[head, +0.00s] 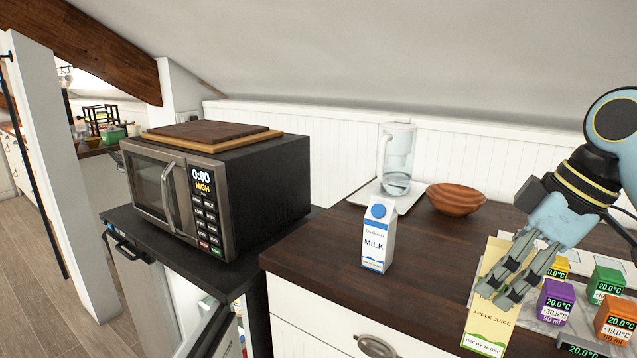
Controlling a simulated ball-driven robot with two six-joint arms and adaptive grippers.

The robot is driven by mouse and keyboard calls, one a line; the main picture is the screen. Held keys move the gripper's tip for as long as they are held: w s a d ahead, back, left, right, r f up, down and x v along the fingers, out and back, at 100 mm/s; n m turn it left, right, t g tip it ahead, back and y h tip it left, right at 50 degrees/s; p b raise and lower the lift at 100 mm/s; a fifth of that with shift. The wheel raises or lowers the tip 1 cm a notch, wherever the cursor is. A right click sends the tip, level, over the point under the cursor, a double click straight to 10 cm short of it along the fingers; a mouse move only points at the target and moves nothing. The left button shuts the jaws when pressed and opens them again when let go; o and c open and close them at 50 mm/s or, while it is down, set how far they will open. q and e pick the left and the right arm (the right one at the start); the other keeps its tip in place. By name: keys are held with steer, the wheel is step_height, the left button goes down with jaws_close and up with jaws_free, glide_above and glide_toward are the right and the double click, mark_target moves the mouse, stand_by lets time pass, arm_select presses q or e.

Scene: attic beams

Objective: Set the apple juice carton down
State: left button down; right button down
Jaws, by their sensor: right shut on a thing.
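The apple juice carton (487,333) is pale yellow, with its label facing me, at the lower right of the head view. My right gripper (497,292) comes in from the right and is shut on the carton, its fingers lying across the upper part and hiding some of it. The carton leans a little in the picture and overlaps the counter's front edge. I cannot tell whether its base touches the dark wooden counter (432,262). My left gripper is not in view.
A milk carton (377,243) stands upright on the counter, with a water pitcher (397,160) on a tray and a wooden bowl (455,199) behind. Several coloured cubes with displays, including a purple one (556,300), crowd the right. A microwave (215,190) stands left. Counter between milk and juice is clear.

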mark_target(481, 342)
step_height(481, 342, down, 13)
steer(key=b, duration=1.1)
steer(key=shift+r, duration=0.25)
